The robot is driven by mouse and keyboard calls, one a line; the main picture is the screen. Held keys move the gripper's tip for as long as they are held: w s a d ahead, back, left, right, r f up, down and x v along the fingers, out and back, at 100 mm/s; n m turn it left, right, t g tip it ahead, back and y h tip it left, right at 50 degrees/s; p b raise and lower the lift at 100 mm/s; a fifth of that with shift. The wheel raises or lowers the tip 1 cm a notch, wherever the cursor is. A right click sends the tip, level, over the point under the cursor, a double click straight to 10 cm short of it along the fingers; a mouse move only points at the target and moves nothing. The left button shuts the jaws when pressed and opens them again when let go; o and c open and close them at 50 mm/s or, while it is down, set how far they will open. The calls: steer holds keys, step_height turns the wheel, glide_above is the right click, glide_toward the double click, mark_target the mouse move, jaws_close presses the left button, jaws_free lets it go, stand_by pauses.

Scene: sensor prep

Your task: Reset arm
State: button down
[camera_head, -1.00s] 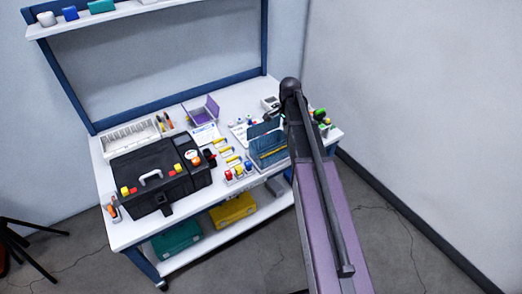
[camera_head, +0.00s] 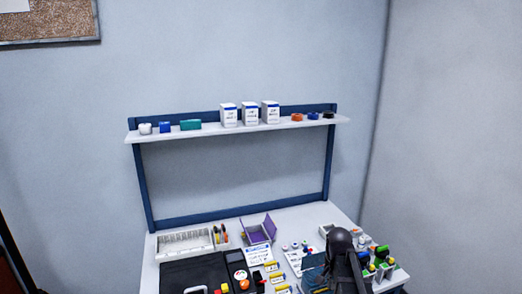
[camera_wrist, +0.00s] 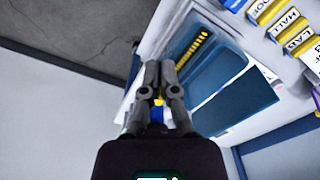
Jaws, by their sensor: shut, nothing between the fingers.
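My gripper (camera_wrist: 160,95) shows in the wrist view with its two grey fingers together and nothing between them. It points toward the white workbench, over or near a blue open case (camera_wrist: 208,75) with a yellow strip inside. The distance between the fingertips and the case is hard to tell. In the head view, a dark rounded part of my arm stands at the lower right, in front of the bench. The gripper itself cannot be made out there.
A shelf (camera_head: 215,130) above carries white boxes (camera_head: 250,113) and small coloured things. Grey floor (camera_wrist: 90,30) shows beside the bench.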

steer(key=s+a+n, duration=0.6)
steer(key=s+n, duration=0.2)
steer(key=s, duration=0.4)
step_height(320, 180, up, 16)
steer(key=p, duration=1.5)
steer(key=shift+w+a+f+p, duration=0.2)
steer(key=shift+a+p, duration=0.05)
steer(key=shift+p, duration=0.05)
